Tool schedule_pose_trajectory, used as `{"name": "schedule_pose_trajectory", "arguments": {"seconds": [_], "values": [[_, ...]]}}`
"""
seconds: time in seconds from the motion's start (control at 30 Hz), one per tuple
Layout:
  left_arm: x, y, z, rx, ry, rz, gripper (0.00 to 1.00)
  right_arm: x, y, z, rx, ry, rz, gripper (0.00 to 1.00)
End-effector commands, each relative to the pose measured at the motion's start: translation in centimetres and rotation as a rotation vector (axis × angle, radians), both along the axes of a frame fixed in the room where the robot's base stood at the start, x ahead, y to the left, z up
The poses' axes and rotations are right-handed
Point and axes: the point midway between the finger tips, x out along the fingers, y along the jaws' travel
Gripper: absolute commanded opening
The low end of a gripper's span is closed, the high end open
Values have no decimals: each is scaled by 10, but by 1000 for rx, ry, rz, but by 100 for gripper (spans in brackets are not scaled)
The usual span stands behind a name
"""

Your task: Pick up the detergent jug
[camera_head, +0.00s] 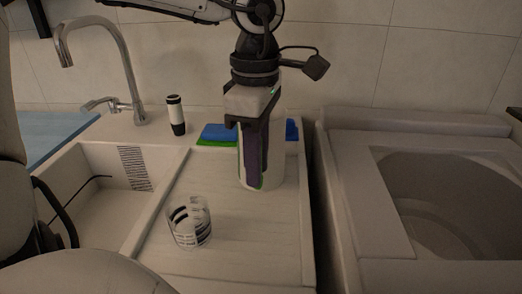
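The detergent jug (276,173) looks like a white container with a little green on it. It stands upright on the white ribbed drainboard, towards the back, and is partly hidden behind my gripper. My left gripper (256,168) points down from above, with its dark fingers overlapping the front of the jug. I cannot tell whether the fingers press on the jug or only stand around it. My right gripper is not in view.
A clear glass with dark stripes (189,222) stands on the drainboard (240,245) at the front left. A blue and green sponge-like item (217,133) lies behind. A black and white bottle (176,115), tap (128,70) and sink are left; a washer-like tub (350,200) is right.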

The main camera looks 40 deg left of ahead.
Motion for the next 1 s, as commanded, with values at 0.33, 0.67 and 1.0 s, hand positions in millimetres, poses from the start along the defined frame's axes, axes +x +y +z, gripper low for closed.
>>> {"name": "schedule_pose_trajectory", "arguments": {"seconds": [0.33,0.67,1.0], "values": [[0,0,1,0,0,0,0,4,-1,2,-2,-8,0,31],[0,0,1,0,0,0,0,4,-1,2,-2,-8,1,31],[0,0,1,0,-1,0,0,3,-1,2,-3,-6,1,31]]}}
